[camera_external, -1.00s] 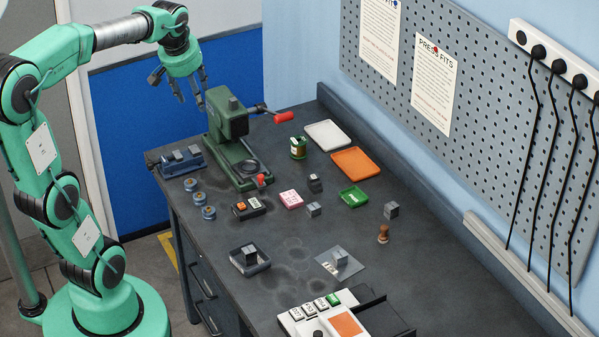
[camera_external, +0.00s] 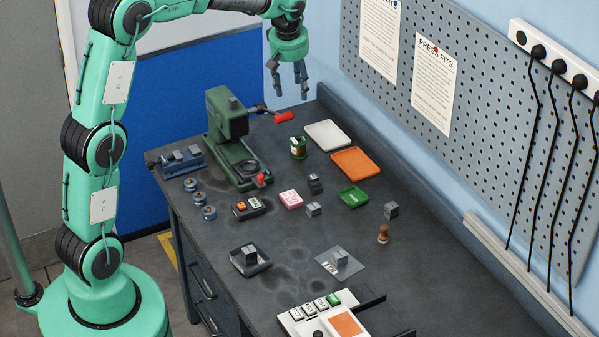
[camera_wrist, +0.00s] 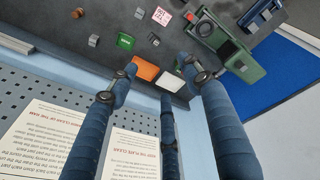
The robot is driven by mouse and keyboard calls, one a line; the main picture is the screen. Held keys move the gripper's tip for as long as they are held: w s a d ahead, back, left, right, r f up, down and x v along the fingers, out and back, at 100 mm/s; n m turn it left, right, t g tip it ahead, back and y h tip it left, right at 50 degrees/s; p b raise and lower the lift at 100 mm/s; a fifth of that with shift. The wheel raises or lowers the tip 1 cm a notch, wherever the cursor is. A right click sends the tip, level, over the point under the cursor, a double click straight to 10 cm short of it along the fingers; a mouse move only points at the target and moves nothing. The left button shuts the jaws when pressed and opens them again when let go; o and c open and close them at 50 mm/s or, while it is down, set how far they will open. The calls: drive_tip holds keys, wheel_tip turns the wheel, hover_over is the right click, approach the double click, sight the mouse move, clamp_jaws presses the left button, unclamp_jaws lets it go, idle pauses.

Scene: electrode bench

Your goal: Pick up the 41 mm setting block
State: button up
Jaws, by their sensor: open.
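No size marking is legible, so I cannot tell which is the 41 mm block. My gripper (camera_external: 289,94) is open and empty, high over the far end of the bench, fingers down, apart from every block. In the wrist view its spread fingers (camera_wrist: 160,78) show, with loose grey blocks (camera_wrist: 94,40) beyond them.
A green press (camera_external: 228,135) with a red-tipped handle stands at the far left. A blue fixture (camera_external: 180,161) sits at the left edge. A pegboard (camera_external: 470,90) rises behind.

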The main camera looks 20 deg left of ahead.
drive_tip(key=w+d+f+n+p, duration=0.2)
drive_tip(key=d+f, duration=1.1)
drive_tip(key=d, duration=0.2)
drive_tip(key=w+d+f+n+g+y+p, duration=0.1)
drive_tip(key=w+d+f+n+p, duration=0.1)
drive_tip(key=d+f, duration=1.1)
drive_tip(key=shift+w+d+f+p, duration=0.35)
drive_tip(key=shift+d+p, duration=0.05)
drive_tip(key=shift+d, duration=0.75)
drive_tip(key=shift+f, duration=0.1)
hover_over(392, 205)
drive_tip(key=shift+s+d+f+p, duration=0.1)
drive_tip(key=shift+d+f+p, duration=0.05)
drive_tip(key=shift+f, duration=1.9)
drive_tip(key=shift+s+d+f+p, duration=0.1)
drive_tip(key=shift+f+p, duration=0.05)
drive_tip(key=shift+f, duration=1.9)
drive_tip(key=shift+f, duration=0.2)
drive_tip(key=shift+w+a+f+p, duration=0.15)
drive_tip(key=shift+f+p, duration=0.1)
drive_tip(key=shift+f, duration=0.95)
drive_tip(key=shift+a+f+p, duration=0.1)
drive_tip(key=shift+f+p, duration=0.1)
drive_tip(key=shift+f, duration=1)
